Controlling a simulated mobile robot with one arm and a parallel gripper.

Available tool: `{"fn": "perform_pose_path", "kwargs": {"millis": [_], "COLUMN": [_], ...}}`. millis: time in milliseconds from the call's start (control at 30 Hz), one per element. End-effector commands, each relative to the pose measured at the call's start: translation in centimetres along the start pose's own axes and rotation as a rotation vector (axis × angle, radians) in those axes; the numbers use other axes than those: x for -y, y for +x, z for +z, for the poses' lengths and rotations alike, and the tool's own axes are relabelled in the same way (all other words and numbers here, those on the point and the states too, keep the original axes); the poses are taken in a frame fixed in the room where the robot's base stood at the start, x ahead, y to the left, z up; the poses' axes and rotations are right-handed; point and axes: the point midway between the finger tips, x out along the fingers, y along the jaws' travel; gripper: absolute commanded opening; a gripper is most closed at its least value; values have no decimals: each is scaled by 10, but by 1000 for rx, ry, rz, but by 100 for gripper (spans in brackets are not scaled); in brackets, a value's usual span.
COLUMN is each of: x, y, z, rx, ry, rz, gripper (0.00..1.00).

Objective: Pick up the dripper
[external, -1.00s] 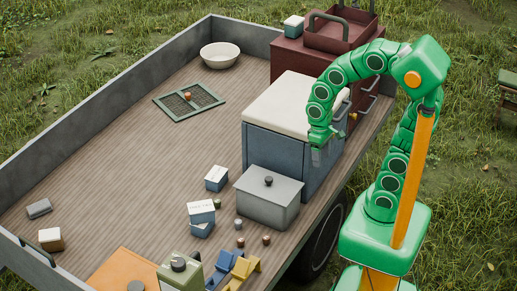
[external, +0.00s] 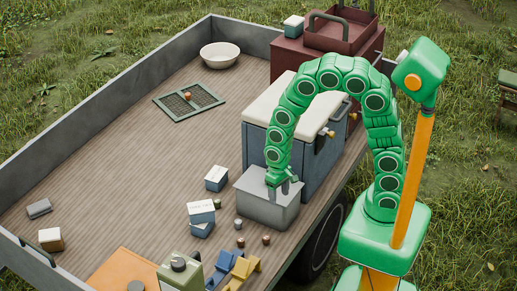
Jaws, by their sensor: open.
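I cannot make out a dripper for sure in the external view. My gripper (external: 284,186) is open and points down over the top of a grey lidded box (external: 262,212) on the truck bed. The lid's dark knob is hidden behind my gripper. I cannot tell whether the fingers touch the lid. Small dark and brown round items (external: 266,240) lie on the bed at the front left of this box.
A blue cooler with a cream lid (external: 258,150) stands directly behind the grey box. White-and-blue boxes (external: 201,211) stand to its left. Blue and yellow pieces (external: 243,268) and a green canister (external: 180,275) are in front. The middle of the truck bed (external: 140,150) is clear.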

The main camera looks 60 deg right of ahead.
Motion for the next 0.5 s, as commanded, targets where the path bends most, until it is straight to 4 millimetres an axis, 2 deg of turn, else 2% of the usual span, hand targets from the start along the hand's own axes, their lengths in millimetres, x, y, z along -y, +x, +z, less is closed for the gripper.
{"fn": "perform_pose_path", "kwargs": {"millis": [100,500], "x": [9,33], "y": [26,107], "z": [-7,-22], "rx": [-6,-46], "ry": [17,79], "rz": [8,35], "gripper": [63,63]}}
